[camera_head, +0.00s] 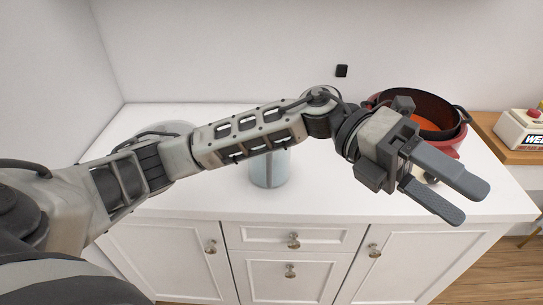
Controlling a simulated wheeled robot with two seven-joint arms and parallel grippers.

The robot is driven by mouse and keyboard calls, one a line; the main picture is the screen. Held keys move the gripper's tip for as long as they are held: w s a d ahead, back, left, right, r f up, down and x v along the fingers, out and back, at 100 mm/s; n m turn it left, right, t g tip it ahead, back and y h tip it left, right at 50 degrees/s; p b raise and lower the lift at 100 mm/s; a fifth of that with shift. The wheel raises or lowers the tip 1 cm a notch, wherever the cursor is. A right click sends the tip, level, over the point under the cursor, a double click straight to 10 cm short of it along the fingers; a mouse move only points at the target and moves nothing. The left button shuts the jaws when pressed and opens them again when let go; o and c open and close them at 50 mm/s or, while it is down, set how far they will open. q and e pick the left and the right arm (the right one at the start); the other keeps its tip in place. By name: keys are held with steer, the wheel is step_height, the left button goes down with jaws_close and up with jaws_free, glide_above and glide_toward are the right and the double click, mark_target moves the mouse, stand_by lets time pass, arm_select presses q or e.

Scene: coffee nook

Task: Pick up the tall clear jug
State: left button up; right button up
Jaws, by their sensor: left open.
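The tall clear jug (269,170) stands upright on the white counter, near its front edge. My left arm crosses in front of it and hides its upper part; only its lower body shows below the arm. My left gripper (462,200) is open and empty, well to the right of the jug, over the right part of the counter. My right gripper is not in view.
A red pot (456,146) with a dark pan on it stands at the back right, just behind my left gripper. The white counter (200,196) is clear beside the jug. A wooden surface (492,130) at the right holds a red and white box (518,130).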

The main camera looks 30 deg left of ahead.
arm_select(q)
steer(key=w+a+r+m+t+y+b, duration=0.1)
steer(key=w+a+r+t+y, duration=0.1)
steer(key=a+y, duration=0.55)
steer(key=w+a+r+t+y, duration=0.15)
steer(key=a+y, duration=0.25)
steer(key=a, duration=0.7)
steer(key=w+a+r+m+t+y+b, duration=0.1)
steer(key=w+a+t+y, duration=0.15)
steer(key=a+y, duration=0.45)
steer(key=h+b, duration=0.2)
glide_above(269, 154)
steer(key=w+a, duration=0.1)
steer(key=w, duration=0.1)
step_height(269, 154, down, 9)
steer(key=shift+s+f, duration=0.15)
steer(key=shift+f, duration=2.85)
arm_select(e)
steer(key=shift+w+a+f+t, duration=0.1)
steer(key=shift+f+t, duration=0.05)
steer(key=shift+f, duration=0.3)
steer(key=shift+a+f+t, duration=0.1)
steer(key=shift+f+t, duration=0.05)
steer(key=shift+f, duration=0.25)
arm_select(q)
jaws_close()
steer(key=shift+r, duration=0.15)
